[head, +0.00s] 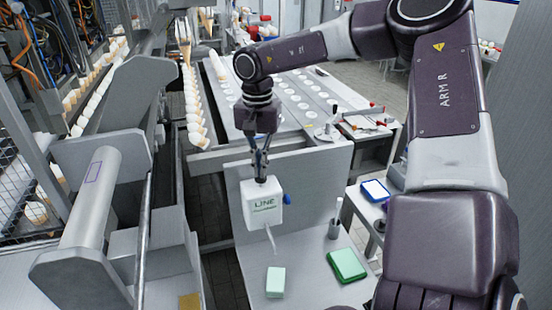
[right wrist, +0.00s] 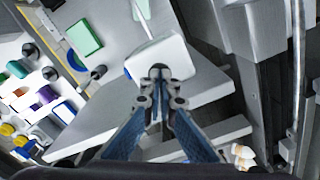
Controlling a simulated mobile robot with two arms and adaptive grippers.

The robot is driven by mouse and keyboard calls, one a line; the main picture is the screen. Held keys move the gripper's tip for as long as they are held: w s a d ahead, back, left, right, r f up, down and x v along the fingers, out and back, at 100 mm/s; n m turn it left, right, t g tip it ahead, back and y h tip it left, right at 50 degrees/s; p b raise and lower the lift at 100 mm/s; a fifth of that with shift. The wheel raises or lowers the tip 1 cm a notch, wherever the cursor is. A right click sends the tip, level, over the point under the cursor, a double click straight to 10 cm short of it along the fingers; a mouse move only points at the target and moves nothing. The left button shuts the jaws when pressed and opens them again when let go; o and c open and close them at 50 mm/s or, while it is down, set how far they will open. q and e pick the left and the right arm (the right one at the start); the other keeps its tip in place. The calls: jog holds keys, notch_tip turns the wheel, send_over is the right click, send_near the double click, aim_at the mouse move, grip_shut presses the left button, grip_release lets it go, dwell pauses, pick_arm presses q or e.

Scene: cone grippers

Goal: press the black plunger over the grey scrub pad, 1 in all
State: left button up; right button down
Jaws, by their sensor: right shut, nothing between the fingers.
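A white box-shaped dispenser marked LINE (head: 262,207) is on the upright grey panel; its white top also shows in the right wrist view (right wrist: 185,58). A thin pale strand or spout (head: 270,240) hangs below it; I cannot tell which. Under it lies a small block, pale green on top (head: 276,276), not plainly grey. My right gripper (head: 260,177) points down at the dispenser's top, shut and empty; its fingertips meet there in the right wrist view (right wrist: 160,73). The black plunger is hidden or cannot be told from the dark fingertips. My left gripper is out of view.
A green tray (head: 347,264) lies right of the block, and a small grey cylinder (head: 335,226) stands near it. The upright grey panel (head: 312,182) rises behind the dispenser. Conveyor machinery with cones fills the left. A blue-rimmed tray (head: 375,190) is at the right.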

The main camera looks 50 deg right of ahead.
jog(key=shift+s+f, duration=0.1)
jog(key=shift+f, duration=0.25)
jog(key=shift+r, duration=0.15)
jog(key=shift+r+p, duration=0.8)
jog(key=shift+r, duration=0.75)
notch_tip(320, 180, up, 6)
jog(key=p, duration=0.3)
jog(key=shift+p, duration=0.4)
